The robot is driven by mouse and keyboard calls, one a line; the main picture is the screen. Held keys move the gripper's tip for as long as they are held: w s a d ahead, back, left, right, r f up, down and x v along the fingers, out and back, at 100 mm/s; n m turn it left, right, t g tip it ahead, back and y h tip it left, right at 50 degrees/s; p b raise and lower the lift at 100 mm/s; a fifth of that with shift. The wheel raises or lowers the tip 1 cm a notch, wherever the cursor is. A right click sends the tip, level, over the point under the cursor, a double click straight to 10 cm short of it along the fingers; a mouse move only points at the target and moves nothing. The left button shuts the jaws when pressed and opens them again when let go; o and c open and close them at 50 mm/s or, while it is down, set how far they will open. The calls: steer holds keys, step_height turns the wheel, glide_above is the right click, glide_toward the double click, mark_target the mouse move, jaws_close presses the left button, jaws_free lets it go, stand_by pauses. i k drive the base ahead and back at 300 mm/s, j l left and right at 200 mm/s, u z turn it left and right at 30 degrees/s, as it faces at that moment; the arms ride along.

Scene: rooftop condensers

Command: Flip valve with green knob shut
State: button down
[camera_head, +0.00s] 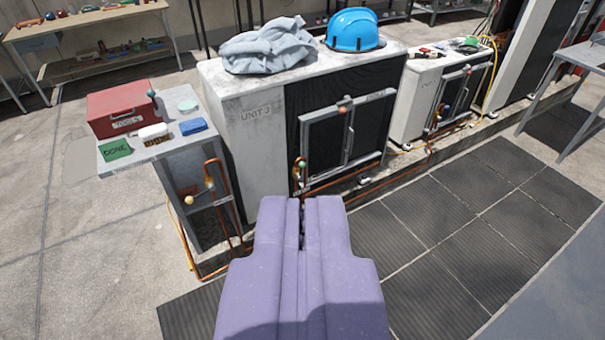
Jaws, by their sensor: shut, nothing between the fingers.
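A small valve with a green knob (302,164) sits on the copper piping at the lower left front of the condenser marked UNIT 3 (262,150). It is small, and I cannot tell which way its lever lies. My purple gripper (303,200) is shut and empty in the lower middle of the view. Its tips appear just below the valve in the picture, apart from it. A teal knob (151,93) shows by the red toolbox, and a yellow knob (188,200) shows under the side table.
A blue hard hat (355,29) and grey cloth (268,48) lie on the condenser. Copper pipes (340,181) run low along the units. Dark floor mats (440,230) at right are clear.

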mark_target(301, 164)
steer(key=i, duration=0.7)
steer(key=i+z, duration=0.1)
steer(key=i, duration=0.65)
steer(key=i+j, duration=0.15)
steer(key=i, duration=0.55)
steer(key=i+j+z, duration=0.1)
steer(key=i, duration=0.6)
